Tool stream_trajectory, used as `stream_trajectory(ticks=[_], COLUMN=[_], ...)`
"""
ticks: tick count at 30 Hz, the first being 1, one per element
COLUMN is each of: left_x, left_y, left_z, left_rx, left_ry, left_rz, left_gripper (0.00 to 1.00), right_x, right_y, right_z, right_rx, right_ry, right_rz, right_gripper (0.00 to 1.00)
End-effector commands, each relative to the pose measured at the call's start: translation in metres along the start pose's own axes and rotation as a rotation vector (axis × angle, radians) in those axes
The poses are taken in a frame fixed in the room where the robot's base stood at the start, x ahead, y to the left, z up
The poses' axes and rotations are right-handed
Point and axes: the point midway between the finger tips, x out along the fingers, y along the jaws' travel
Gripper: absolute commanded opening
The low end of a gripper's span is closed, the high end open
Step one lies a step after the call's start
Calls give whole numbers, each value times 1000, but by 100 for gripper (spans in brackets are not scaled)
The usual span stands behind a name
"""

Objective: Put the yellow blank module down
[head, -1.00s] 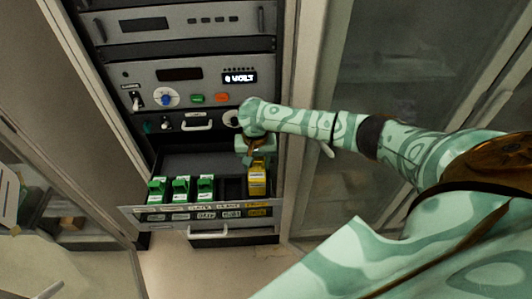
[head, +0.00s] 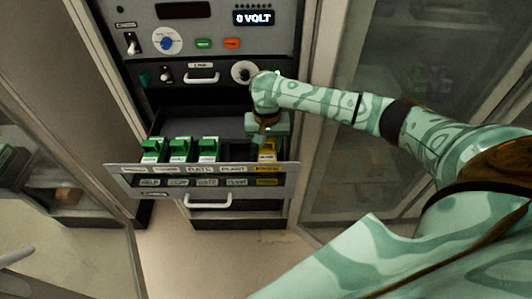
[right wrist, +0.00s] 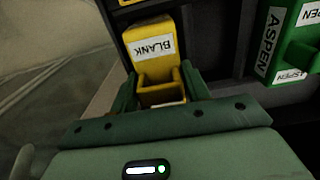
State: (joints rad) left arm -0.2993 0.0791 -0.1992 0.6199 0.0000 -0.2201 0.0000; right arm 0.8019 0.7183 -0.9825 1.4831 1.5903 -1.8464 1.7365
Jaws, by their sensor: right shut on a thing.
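The yellow blank module (head: 267,151) is at the right end of the pulled-out drawer (head: 205,181), behind the drawer's front panel, in line with a yellow label. Its lower part is hidden by the panel, so I cannot tell whether it rests on the drawer floor. My right gripper (head: 267,136) is above it, shut on it. In the right wrist view the yellow module (right wrist: 156,45) shows its "BLANK" label, upside down, between the green fingers (right wrist: 160,92). My left gripper is not in view.
Three green modules (head: 180,148) stand at the drawer's left. A gap lies between them and the yellow one. A green module labelled "ASPEN" (right wrist: 287,40) shows in the right wrist view. The rack panel (head: 190,42) above reads "0 VOLT". A glass cabinet door (head: 385,130) stands at right.

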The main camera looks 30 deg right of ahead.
Motion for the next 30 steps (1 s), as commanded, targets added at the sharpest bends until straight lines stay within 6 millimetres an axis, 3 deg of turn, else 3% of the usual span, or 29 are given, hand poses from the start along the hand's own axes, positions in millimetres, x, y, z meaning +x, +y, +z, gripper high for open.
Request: stream_trajectory(ticks=[1, 12, 13, 15, 26, 30], left_x=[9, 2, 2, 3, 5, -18], left_y=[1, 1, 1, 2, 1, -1], left_z=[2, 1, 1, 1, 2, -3], left_rx=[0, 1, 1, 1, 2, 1], left_ry=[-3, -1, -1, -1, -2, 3], left_rz=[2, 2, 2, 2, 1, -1], left_gripper=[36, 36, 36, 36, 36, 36], right_x=[7, 4, 4, 5, 1, -15], right_y=[0, 0, 0, 0, 0, 0], right_z=[-1, 0, 0, 0, 0, 0], right_rx=[-1, 1, 1, 0, -2, 0], right_ry=[1, 0, 1, 1, 3, 2], right_rz=[0, -1, -1, -1, 0, -1], right_gripper=[9, 9, 49, 68, 68, 68])
